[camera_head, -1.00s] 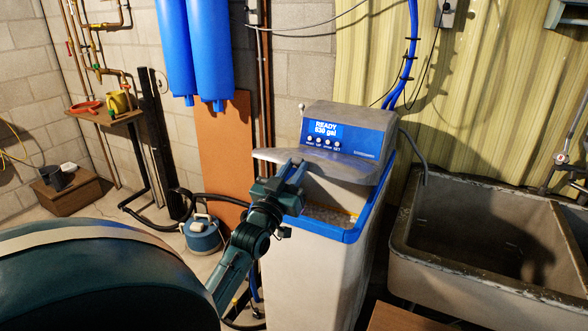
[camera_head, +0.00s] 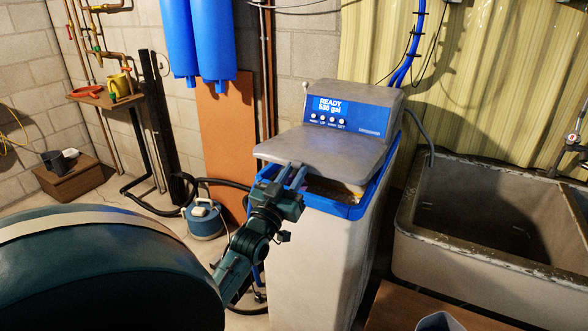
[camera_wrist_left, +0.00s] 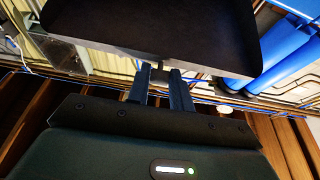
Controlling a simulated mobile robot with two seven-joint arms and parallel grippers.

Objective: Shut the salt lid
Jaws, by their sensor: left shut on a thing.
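The salt lid (camera_head: 325,148) is a grey panel on the water softener (camera_head: 315,255), below its blue display (camera_head: 345,117). It is tilted, its front edge raised above the blue rim (camera_head: 345,211). A gap under the lid shows part of the inside. My left gripper (camera_head: 297,174) is at the lid's front edge, left of its middle, shut on it. In the left wrist view the lid (camera_wrist_left: 150,30) is a dark panel across the top, and the two fingers (camera_wrist_left: 160,75) reach its edge close together. My right gripper is not in view.
A concrete sink (camera_head: 480,215) stands close on the right. Blue tanks (camera_head: 200,40) hang on the wall behind. A blue canister (camera_head: 205,220) and black hose lie on the floor at left. A brown surface (camera_head: 415,305) is at the bottom right.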

